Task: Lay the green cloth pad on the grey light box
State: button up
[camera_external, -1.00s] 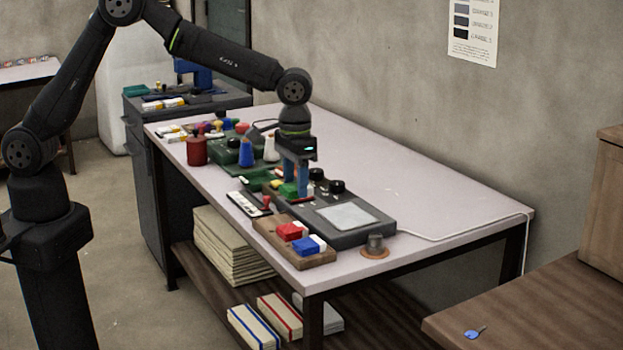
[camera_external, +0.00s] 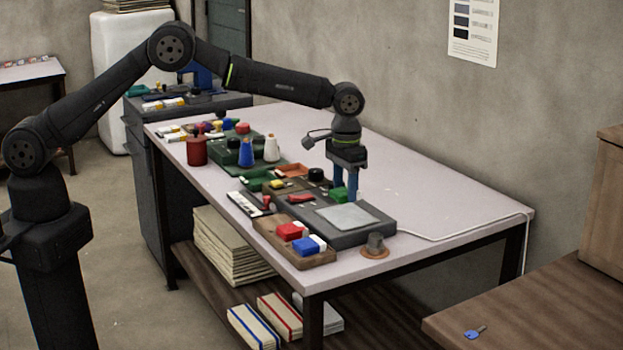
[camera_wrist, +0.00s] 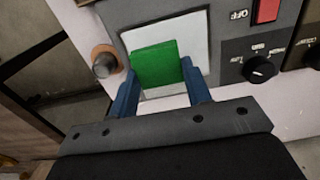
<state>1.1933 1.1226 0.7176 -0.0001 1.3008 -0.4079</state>
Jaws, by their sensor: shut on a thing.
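The green cloth pad (camera_wrist: 158,65) is between the blue fingers of my gripper (camera_wrist: 160,84), which is shut on it. In the wrist view the pad shows over the pale panel of the grey light box (camera_wrist: 228,60). In the external view the pad (camera_external: 338,194) is at the tips of my gripper (camera_external: 345,194), at the back edge of the light box's pale panel (camera_external: 348,217). The light box (camera_external: 345,238) lies flat on the table. I cannot tell whether the pad touches the panel.
A wooden tray (camera_external: 272,236) with red and blue pads stands left of the light box. A small metal piece on an orange disc (camera_external: 375,250) stands by its front right corner. Bottles and thread cones (camera_external: 246,152) stand further back. The table's right side (camera_external: 440,205) is clear except for a cable.

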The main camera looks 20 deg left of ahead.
jog(key=shift+w+d+f, duration=0.1)
jog(key=shift+w+f, duration=0.45)
jog(key=shift+w, duration=0.3)
jog(key=shift+f, duration=1.95)
jog(key=shift+f, duration=0.1)
jog(key=o, duration=1)
jog(key=shift+f, duration=0.1)
jog(key=shift+c, duration=0.2)
notch_tip(320, 180, up, 12)
jog(key=shift+r, duration=0.2)
send_over(347, 216)
jog(key=shift+f, duration=4.35)
